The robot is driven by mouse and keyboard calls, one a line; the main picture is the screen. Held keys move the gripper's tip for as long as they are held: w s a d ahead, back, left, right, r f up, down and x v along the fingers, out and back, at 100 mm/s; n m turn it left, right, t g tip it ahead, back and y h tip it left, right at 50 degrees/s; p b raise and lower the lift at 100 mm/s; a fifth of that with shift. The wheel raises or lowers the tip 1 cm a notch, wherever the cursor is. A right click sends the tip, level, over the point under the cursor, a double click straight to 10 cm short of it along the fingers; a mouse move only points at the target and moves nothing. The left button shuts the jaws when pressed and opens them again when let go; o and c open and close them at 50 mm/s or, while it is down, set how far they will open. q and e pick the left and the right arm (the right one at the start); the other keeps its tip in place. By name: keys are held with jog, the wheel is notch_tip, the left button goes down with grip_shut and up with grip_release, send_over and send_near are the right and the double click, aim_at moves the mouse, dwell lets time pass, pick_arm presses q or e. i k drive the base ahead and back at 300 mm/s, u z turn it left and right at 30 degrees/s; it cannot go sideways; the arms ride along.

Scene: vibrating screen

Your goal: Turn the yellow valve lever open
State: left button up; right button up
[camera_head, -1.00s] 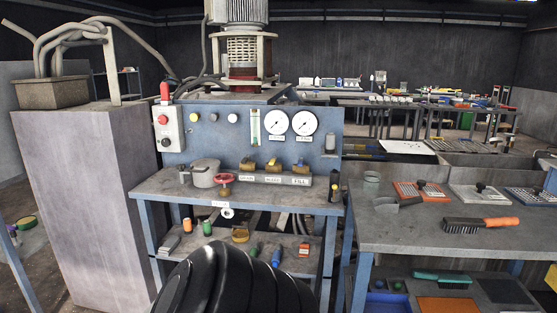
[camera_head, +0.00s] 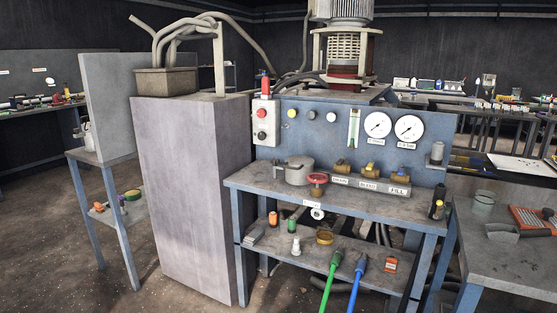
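The valves are too small to tell how each lever is turned or which one is the task's lever. A red handwheel (camera_head: 317,179) sits to their left. Neither of my grippers is in view.
A tall grey cabinet (camera_head: 186,190) stands left of the bench. A metal pot (camera_head: 296,172) is on the bench top. Open floor lies at the front left.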

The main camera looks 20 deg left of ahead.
aim_at(370, 166)
jog(key=u, duration=0.6)
jog(key=i, duration=0.6)
jog(key=u, duration=0.75)
jog(key=i, duration=1.15)
jog(key=z, duration=0.7)
jog(key=i, duration=0.55)
jog(key=z, duration=0.35)
